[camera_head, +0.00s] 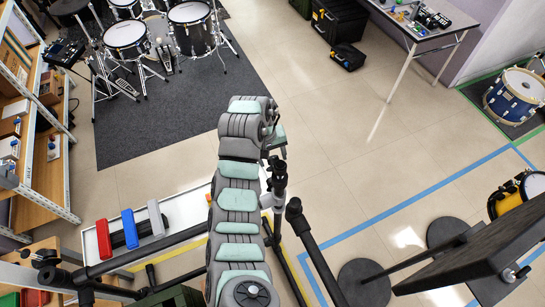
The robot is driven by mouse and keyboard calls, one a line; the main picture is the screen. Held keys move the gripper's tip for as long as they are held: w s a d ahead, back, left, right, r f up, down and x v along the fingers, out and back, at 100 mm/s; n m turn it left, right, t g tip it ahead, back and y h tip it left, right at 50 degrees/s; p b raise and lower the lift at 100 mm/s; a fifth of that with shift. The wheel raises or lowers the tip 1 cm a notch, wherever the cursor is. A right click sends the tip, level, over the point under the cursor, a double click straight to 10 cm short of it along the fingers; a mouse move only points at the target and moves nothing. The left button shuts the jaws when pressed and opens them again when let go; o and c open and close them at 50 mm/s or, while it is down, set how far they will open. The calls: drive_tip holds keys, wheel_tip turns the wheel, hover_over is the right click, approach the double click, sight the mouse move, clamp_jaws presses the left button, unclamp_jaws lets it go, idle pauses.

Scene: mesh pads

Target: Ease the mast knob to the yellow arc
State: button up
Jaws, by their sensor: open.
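My arm rises from the bottom middle and folds over. Its end, with my gripper (279,190), hangs by the black tubes right of the arm. The gripper is open; its fingers are small and dark, and I see nothing between them. I cannot tell for sure which part is the mast knob. My gripper is apart from both. I cannot make out a yellow arc.
Black tubes (300,222) stand close beside my gripper. A white tray (180,212) with red, blue and grey blocks is left of my arm. Round dark bases (364,283) stand at lower right. A drum kit (155,40) is on the dark carpet. Open floor (370,150) lies right of the arm.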

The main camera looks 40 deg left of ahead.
drive_tip(key=shift+f, duration=0.15)
drive_tip(key=shift+c, duration=0.2)
clamp_jaws()
idle(0.4)
